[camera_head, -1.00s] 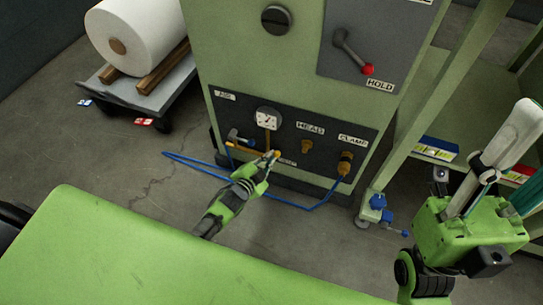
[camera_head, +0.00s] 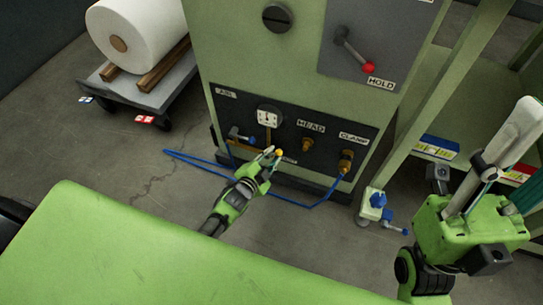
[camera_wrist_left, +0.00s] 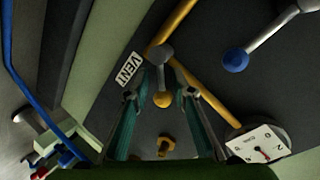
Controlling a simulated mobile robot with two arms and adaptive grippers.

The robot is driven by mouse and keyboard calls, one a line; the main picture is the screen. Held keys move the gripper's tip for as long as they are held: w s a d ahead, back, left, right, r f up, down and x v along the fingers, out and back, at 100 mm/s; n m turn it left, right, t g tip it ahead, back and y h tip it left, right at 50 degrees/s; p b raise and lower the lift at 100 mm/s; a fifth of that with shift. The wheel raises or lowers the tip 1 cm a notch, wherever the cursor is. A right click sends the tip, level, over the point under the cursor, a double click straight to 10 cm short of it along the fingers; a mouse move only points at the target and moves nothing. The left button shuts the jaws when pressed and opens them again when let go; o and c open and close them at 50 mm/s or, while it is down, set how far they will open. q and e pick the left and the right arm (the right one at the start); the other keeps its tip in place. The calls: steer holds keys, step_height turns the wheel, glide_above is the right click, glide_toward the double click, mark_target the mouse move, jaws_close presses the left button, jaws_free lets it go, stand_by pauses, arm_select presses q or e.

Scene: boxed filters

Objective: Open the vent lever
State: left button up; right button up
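The vent lever shows in the left wrist view as a short grey arm with a yellow knob (camera_wrist_left: 162,99), beside the VENT label (camera_wrist_left: 128,69). The yellow knob also shows in the head view (camera_head: 279,153), low on the dark panel. My left gripper (camera_head: 273,154) is at the lever. In the wrist view its two fingers (camera_wrist_left: 161,98) are apart, one on each side of the knob, with gaps to it. The lever arm points toward the gripper.
The panel (camera_head: 222,119) also carries a gauge (camera_head: 268,117), a blue-knobbed AIR lever (camera_wrist_left: 236,60), and HEAD and CLAMP fittings. A red-knobbed HOLD lever (camera_head: 369,67) is above. A blue hose (camera_head: 318,207) lies on the floor. A paper roll (camera_head: 136,27) stands at the back left.

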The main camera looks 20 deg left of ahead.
arm_select(q)
steer(key=v, duration=1.2)
stand_by(0.5)
